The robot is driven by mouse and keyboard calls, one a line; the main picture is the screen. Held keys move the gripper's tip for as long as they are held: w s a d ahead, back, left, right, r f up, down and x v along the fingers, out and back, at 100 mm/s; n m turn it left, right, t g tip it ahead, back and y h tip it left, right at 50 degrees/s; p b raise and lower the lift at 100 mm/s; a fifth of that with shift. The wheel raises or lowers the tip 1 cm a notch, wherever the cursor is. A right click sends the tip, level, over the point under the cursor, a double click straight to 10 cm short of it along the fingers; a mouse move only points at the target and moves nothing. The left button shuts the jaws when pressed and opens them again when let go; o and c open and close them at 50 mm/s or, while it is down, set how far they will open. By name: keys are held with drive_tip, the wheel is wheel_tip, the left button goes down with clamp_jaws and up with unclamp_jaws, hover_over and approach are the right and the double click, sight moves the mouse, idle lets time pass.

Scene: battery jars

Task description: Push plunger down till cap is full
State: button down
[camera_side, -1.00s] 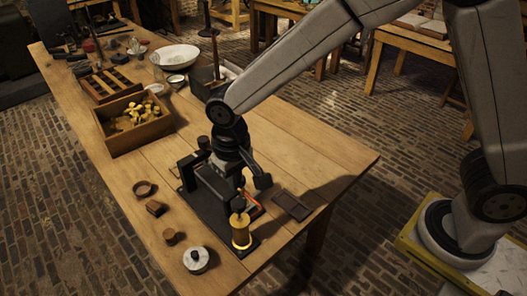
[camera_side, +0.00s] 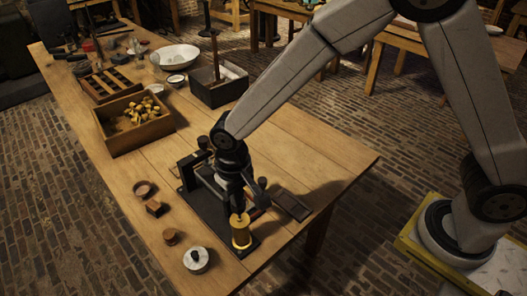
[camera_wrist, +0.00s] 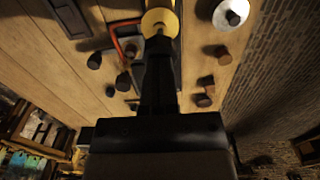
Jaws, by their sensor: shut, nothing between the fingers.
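A yellow brass cylinder (camera_side: 241,234) stands upright near the front end of a dark base plate (camera_side: 208,207) on the bench. My gripper (camera_side: 239,210) is shut and empty, pointing down right over the cylinder's top. In the wrist view its shut tips (camera_wrist: 159,36) overlap a round yellow disc (camera_wrist: 158,19), which looks like the plunger's top. The tips look to be at or very near it; contact is not clear. The plunger's rod and the inside of any cap are hidden, so I cannot tell a fill level.
A white round jar with a dark knob (camera_side: 196,260) and small brown pieces (camera_side: 170,237) stand left of the cylinder. A dark flat plate (camera_side: 292,205) lies to the right. A wooden box of yellow parts (camera_side: 134,121) stands behind.

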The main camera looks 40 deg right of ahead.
drive_tip(key=shift+f, duration=1.15)
drive_tip(key=shift+r, duration=0.15)
wheel_tip(320, 180, up, 14)
drive_tip(key=shift+d, duration=0.1)
idle(0.7)
drive_tip(key=s+d+f+t, duration=0.1)
drive_tip(key=s+d+f, duration=0.1)
drive_tip(key=d, duration=0.4)
drive_tip(key=s+d+f, duration=0.2)
drive_tip(key=s+d, duration=0.2)
drive_tip(key=d, duration=0.3)
drive_tip(key=s+d+f+t, duration=0.1)
drive_tip(key=s+d+f, duration=0.1)
drive_tip(key=d, duration=0.5)
drive_tip(key=shift+s+d+f+t, duration=0.2)
drive_tip(key=shift+s+f+t, duration=0.1)
drive_tip(key=shift+s, duration=0.25)
